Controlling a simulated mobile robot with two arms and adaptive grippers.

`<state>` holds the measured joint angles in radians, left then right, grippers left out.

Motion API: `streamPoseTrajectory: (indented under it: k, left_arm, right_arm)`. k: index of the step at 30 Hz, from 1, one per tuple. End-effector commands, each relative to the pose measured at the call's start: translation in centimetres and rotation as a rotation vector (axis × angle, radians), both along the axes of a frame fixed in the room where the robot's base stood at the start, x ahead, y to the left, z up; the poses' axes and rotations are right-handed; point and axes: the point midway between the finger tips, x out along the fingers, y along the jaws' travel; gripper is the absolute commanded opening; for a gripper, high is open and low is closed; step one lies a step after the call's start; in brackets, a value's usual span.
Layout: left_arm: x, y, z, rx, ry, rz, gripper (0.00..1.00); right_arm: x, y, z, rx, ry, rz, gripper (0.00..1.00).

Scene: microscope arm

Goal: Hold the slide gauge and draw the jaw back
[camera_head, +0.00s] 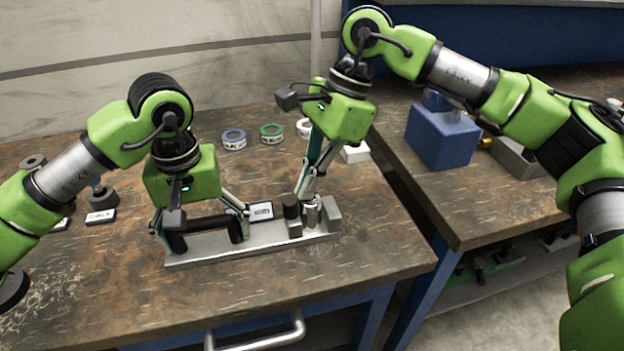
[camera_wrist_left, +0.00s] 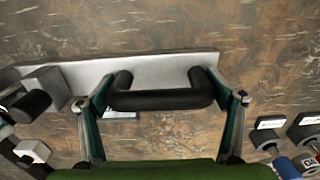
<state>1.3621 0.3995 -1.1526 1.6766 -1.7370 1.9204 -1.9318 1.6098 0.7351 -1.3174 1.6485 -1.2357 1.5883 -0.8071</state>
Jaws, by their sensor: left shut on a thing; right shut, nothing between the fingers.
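The slide gauge is a long light metal bar (camera_head: 210,256) lying on the wooden bench, with a black bar handle (camera_head: 205,224) on its left part. A black knob (camera_head: 291,208), a silver post (camera_head: 312,214) and a grey end block (camera_head: 331,213) stand on its right part. My left gripper (camera_head: 203,222) is shut on the handle, its fingers at the two ends; the left wrist view shows the handle (camera_wrist_left: 160,100) between them.
A small labelled block (camera_head: 261,211) sits behind the gauge. A blue machine (camera_head: 442,135) stands on the right bench. The front of the wooden bench (camera_head: 110,290) is clear.

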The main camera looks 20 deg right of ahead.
Motion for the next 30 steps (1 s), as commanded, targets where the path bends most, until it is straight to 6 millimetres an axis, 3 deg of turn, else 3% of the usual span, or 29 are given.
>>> streamPoseTrajectory:
  k: [5,11,21,26,30]
  left_arm:
    - [0.1,-0.1,0.3,-0.006,-0.005,0.000,0.31]
    - [0.1,-0.1,0.3,-0.006,-0.005,0.000,0.31]
    - [0.1,-0.1,0.3,-0.006,-0.005,0.000,0.31]
    - [0.1,-0.1,0.3,-0.006,-0.005,0.000,0.31]
    - [0.1,-0.1,0.3,-0.006,-0.005,0.000,0.31]
  right_arm:
    - [0.0,0.2,0.0,0.000,0.001,0.001,0.00]
    - [0.0,2.0,0.0,0.001,0.001,0.001,0.00]
    - [0.0,1.9,0.2,0.000,0.000,0.000,0.00]
    - [0.3,1.3,1.9,0.001,-0.003,-0.002,0.00]
    - [0.6,0.2,4.7,0.002,-0.004,-0.004,0.00]
